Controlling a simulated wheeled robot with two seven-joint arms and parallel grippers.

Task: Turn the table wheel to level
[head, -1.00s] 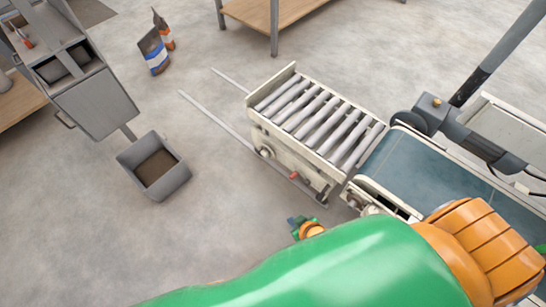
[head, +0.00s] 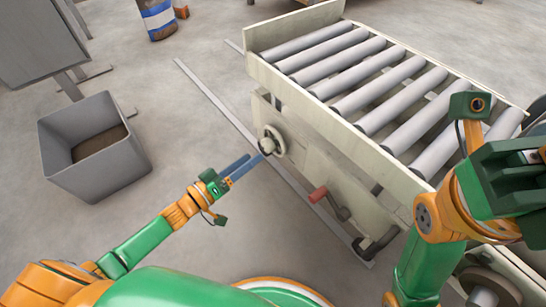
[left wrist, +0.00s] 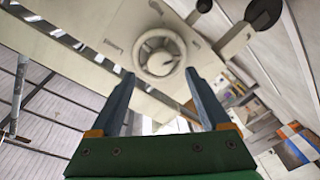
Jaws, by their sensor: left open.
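The table wheel (head: 273,141) is a small pale round handwheel on the side of the cream roller table (head: 300,105). In the left wrist view the wheel (left wrist: 160,52) faces me, just beyond and between the fingertips. My left gripper (head: 255,160) is open, its blue-grey fingers pointing at the wheel; in the left wrist view its fingers (left wrist: 160,75) stand apart with nothing between them. I cannot tell whether the fingers touch the rim. My right gripper (head: 515,175) is at the right edge, over the table's near end; its fingers are not clear. I cannot tell whether the table is level.
A red-tipped crank (head: 319,194) sticks out from the table's side, right of the wheel. A floor rail (head: 215,105) runs beside the table. A grey bin (head: 95,145) stands at left. A blue-and-white bag (head: 158,18) is at the back.

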